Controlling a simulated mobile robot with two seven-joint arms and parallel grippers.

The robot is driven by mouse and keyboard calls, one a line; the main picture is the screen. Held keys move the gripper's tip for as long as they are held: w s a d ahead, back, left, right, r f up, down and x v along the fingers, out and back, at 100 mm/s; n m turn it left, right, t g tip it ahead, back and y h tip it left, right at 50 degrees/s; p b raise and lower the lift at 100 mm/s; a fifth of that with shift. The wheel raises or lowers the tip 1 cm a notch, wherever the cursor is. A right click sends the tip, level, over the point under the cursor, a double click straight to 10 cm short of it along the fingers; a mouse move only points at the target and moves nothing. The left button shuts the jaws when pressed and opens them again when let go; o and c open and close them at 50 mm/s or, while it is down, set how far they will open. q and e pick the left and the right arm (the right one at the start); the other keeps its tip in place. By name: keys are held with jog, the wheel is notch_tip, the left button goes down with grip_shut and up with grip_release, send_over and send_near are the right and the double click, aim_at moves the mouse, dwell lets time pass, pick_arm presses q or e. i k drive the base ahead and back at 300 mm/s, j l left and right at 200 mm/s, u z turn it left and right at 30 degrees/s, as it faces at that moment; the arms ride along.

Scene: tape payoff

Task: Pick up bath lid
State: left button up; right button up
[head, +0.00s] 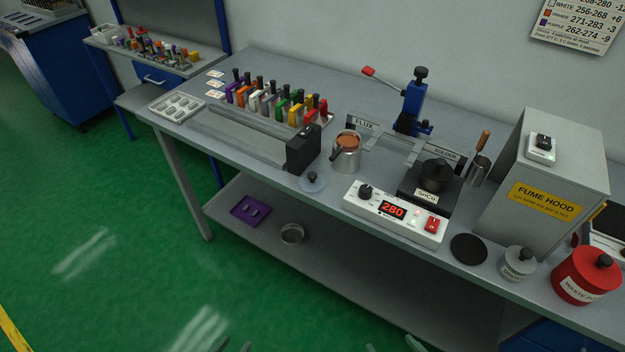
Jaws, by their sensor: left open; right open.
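A dark lid with a knob (436,174), which I take to be the bath lid, sits on the black solder bath (424,197) labelled SnCu, behind the white controller (394,213) reading 280. A clear disc-shaped lid with a dark knob (312,183) lies on the bench near its front edge, left of the controller. My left gripper (235,346) and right gripper (391,346) show only their fingertips at the bottom edge. Both are open and empty, well short of the bath and lid.
A blue stand with a red-tipped lever (413,101) rises behind the bath. The fume hood (553,165) stands to its right. A flat black disc (468,249), a small lidded pot (517,263) and a red waste pot (585,275) line the front right. A FLUX pot (346,157) stands left.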

aim_at(311, 182)
jog(key=j+z, duration=0.1)
jog(key=z, duration=0.35)
jog(key=j+z, duration=0.15)
jog(key=z, duration=0.3)
jog(key=i+j+z, duration=0.1)
jog(key=z, duration=0.35)
jog(key=j+z, duration=0.3)
jog(key=j, duration=0.15)
jog(key=k+j+z, duration=0.4)
jog(key=j, duration=0.4)
jog(key=k+j+z, duration=0.15)
jog(key=j, duration=0.35)
